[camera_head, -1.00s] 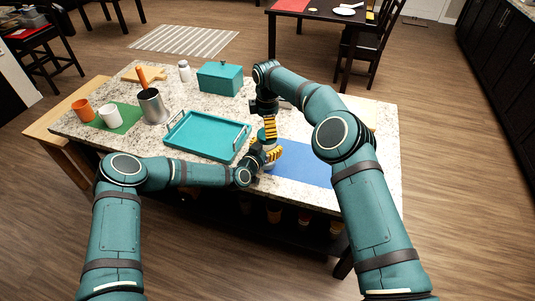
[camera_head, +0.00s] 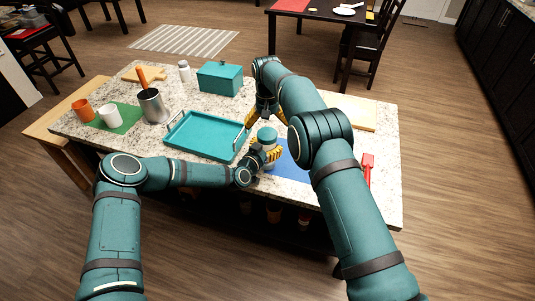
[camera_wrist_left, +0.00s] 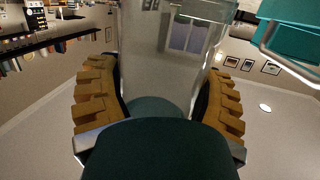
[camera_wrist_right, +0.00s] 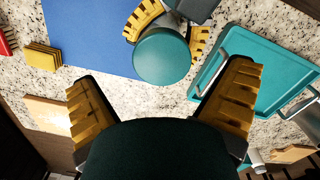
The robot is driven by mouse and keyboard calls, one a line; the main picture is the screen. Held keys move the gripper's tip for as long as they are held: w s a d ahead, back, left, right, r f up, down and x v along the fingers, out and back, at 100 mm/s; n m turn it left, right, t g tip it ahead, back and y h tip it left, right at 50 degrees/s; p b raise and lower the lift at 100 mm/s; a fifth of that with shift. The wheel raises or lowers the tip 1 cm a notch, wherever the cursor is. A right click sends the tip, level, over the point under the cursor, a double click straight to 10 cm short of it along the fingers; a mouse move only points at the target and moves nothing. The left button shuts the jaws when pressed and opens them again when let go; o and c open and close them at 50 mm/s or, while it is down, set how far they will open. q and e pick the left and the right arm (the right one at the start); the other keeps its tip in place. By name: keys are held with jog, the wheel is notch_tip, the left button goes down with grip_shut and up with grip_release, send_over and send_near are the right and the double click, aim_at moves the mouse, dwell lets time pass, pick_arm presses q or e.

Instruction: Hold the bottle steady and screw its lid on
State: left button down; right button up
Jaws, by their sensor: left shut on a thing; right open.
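The bottle (camera_head: 267,146) stands upright at the left edge of the blue mat, with the teal lid (camera_head: 267,133) on its top. Whether the lid is threaded tight cannot be told. My left gripper (camera_head: 265,155) is shut around the bottle's body from the left. In the left wrist view the clear bottle (camera_wrist_left: 168,55) sits between the ridged yellow fingers. My right gripper (camera_head: 266,120) is open and empty, spread wide behind and above the lid. In the right wrist view the round lid (camera_wrist_right: 161,56) lies beyond the open fingers, apart from them.
A teal tray (camera_head: 205,153) lies left of the bottle. Behind are a teal box (camera_head: 220,78), a metal pot (camera_head: 153,106) and a white shaker (camera_head: 184,71). A wooden board (camera_head: 355,112) and red tool (camera_head: 368,166) are on the right. The blue mat (camera_head: 296,165) is largely clear.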

aim_at(267, 133)
jog(key=r+m, duration=0.1)
jog(key=m, duration=0.1)
jog(key=r+m, duration=0.1)
jog(key=m, duration=0.1)
jog(key=shift+w+r+m+t, duration=0.1)
jog(key=shift+w+m+t, duration=0.2)
jog(key=shift+w+m, duration=0.1)
jog(key=shift+f, duration=4.05)
jog(key=c, duration=1.2)
jog(key=shift+c, duration=0.2)
jog(key=shift+a+m, duration=0.1)
jog(key=shift+m, duration=0.7)
jog(key=o, duration=1.2)
